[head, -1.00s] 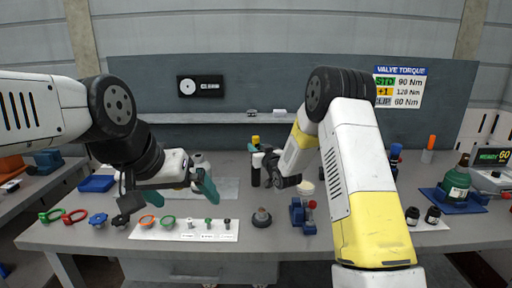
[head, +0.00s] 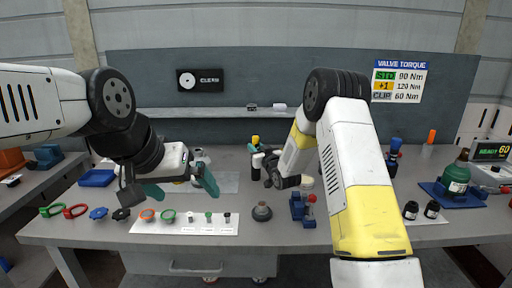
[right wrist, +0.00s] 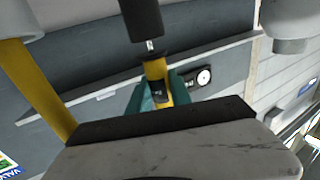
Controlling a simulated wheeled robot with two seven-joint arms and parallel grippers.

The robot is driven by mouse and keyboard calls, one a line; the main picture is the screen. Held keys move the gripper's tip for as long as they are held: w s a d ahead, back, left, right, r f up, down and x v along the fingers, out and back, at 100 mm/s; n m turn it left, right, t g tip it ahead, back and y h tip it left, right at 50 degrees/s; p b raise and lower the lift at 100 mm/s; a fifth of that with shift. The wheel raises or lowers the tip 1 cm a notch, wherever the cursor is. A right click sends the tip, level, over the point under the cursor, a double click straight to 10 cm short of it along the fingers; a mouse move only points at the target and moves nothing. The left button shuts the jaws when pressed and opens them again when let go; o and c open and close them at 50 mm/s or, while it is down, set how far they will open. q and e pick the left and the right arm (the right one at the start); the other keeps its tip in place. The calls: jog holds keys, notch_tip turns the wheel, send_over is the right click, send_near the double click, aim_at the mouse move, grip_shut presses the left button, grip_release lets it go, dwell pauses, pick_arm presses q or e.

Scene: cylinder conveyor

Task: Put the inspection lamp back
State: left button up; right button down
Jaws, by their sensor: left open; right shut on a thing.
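My right gripper (head: 261,149) is shut on a slim yellow and black tool, which I take to be the inspection lamp (head: 255,139). It stands roughly upright above the middle of the bench, its yellow end up. In the right wrist view, the teal fingers close around its yellow and black part (right wrist: 155,70), and a black cylinder (right wrist: 141,18) with a small metal tip lies just beyond. My left gripper (head: 181,187) is open and empty over the left part of the bench, its teal fingers wide apart. No lamp holder can be made out clearly.
A shelf (head: 215,116) runs along the back panel with small items on it. A white mat (head: 170,226) holds rings and small parts at the front. A blue vise-like fixture (head: 303,209) and a grey cone-shaped piece (head: 262,212) stand at front centre; a green bottle (head: 457,180) stands right.

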aim_at(256, 137)
jog(key=shift+f, duration=0.75)
jog(key=c, duration=1.1)
grip_release()
jog(key=shift+r, duration=0.15)
jog(key=shift+r, duration=2.9)
